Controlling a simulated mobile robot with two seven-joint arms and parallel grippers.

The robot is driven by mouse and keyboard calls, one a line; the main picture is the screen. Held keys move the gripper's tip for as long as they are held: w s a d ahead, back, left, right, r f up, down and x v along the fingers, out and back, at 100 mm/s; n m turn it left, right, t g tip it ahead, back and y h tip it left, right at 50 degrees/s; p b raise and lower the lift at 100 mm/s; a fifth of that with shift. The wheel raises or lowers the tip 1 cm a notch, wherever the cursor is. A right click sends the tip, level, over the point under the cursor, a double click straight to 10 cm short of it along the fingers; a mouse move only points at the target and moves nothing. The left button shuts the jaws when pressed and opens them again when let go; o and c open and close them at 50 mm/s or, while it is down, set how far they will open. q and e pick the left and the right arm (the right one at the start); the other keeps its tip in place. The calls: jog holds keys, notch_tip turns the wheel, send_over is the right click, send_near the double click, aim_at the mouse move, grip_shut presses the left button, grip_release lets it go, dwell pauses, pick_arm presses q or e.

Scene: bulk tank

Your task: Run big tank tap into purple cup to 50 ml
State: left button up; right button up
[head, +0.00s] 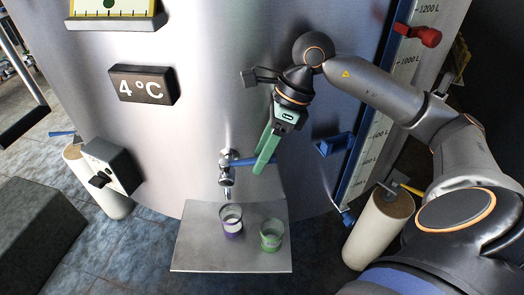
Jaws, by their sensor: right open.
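The big tank's tap (226,172) sticks out of the steel tank wall, with a blue lever (250,161) pointing right. The purple cup (231,228) stands upright on the metal shelf, roughly below the spout. Its inside looks whitish; I cannot read a level. My right gripper (263,163) has green fingers pointing down and is open at the lever's outer part. Its fingers overlap the lever in the picture; I cannot tell whether they touch it. My left gripper is out of view.
A green-marked cup (271,239) stands close right of the purple cup on the metal shelf (202,252). A 4 °C display (144,86) and a litre scale (376,130) are on the tank. A blue block (336,144) sits right of the gripper.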

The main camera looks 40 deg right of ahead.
jog(key=v, duration=1.2)
jog(key=shift+r, duration=0.2)
jog(key=shift+s+d, duration=0.1)
